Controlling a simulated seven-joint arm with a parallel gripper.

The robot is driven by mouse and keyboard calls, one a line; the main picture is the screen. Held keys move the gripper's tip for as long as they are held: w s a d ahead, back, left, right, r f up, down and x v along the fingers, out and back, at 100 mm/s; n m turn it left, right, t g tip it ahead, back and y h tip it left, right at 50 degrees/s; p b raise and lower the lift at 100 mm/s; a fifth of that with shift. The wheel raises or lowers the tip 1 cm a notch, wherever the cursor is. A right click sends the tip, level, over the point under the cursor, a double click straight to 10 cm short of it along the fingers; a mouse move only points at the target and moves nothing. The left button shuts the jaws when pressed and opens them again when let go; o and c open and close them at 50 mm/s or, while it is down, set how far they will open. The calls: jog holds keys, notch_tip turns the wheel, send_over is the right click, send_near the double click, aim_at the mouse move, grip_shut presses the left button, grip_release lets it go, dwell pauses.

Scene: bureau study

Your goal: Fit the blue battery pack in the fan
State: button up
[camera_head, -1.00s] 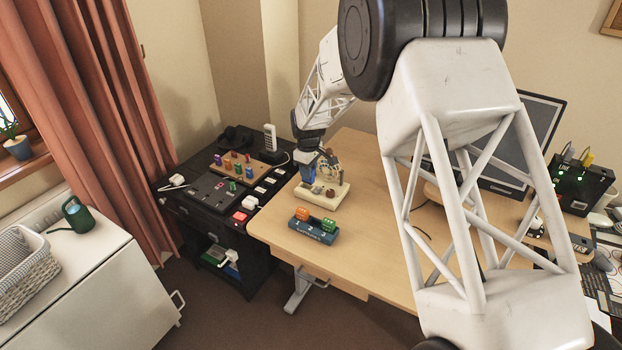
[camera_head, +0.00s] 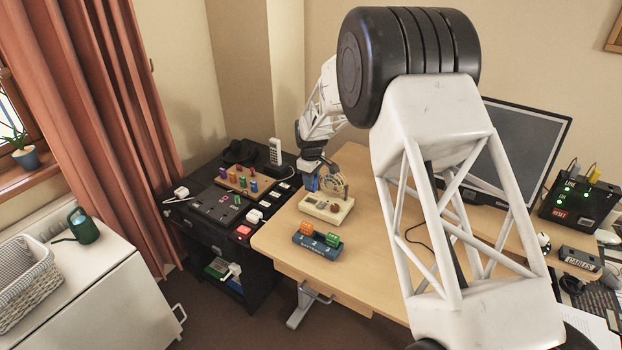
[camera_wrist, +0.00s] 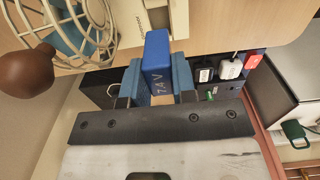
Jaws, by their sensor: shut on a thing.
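The blue battery pack (camera_wrist: 158,62), marked "7.4 V", is held between the light-blue fingers of my gripper (camera_wrist: 157,84). In the head view my gripper (camera_head: 311,182) is at the back left of the fan (camera_head: 335,187), and the pack is hard to make out there. The fan has a wire cage and stands on a cream base (camera_head: 338,214). The battery slot is not clearly visible.
A blue dock (camera_head: 317,247) with an orange and a green pack stands in front of the fan on the wooden desk (camera_head: 285,260). A black cabinet (camera_head: 205,222) with colored pegs, plugs and a phone is at left. A monitor (camera_head: 520,150) is at right.

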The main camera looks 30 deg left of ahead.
jog(key=shift+f, duration=1.85)
jog(key=shift+f, duration=1.65)
dwell(0.3)
jog(key=o, duration=1.2)
jog(key=shift+c, duration=0.2)
jog(key=shift+r, duration=0.1)
jog(key=shift+r, duration=3.4)
